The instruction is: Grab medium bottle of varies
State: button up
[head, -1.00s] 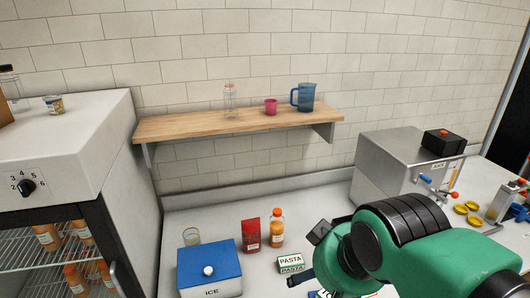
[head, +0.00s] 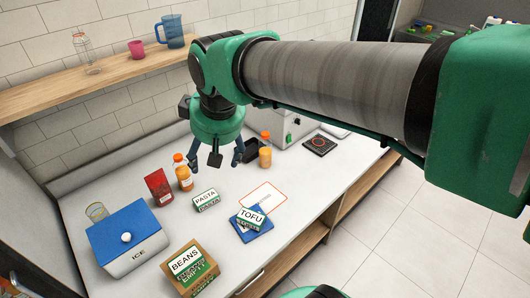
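An orange bottle with an orange cap (head: 184,178) stands upright on the counter beside a red packet. A second orange-filled bottle with an orange cap (head: 265,155) stands upright further right. A clear, empty-looking bottle (head: 87,55) stands on the wooden shelf. I cannot tell which is the medium bottle. My gripper (head: 215,158) points down with its fingers spread, between the two orange bottles in the picture. It appears empty. Its exact height above the counter is unclear.
A pink cup (head: 137,50) and blue jug (head: 171,31) are on the shelf (head: 60,92).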

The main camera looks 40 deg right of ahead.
jog(key=w+d+f+n+g, duration=0.1)
jog(key=w+d+f, duration=0.1)
jog(key=w+d, duration=0.75)
jog(key=n+g+p, duration=0.3)
jog(key=g, duration=0.1)
send_near(266, 133)
jog(key=shift+y, duration=0.3)
jog(key=f, duration=0.7)
jog(key=shift+s+d+f, duration=0.15)
jog(key=shift+s+f, duration=0.05)
jog(key=shift+f, duration=0.05)
jog(key=shift+f, duration=0.1)
jog(key=shift+f+b, duration=0.5)
jog(key=shift+f, duration=3.75)
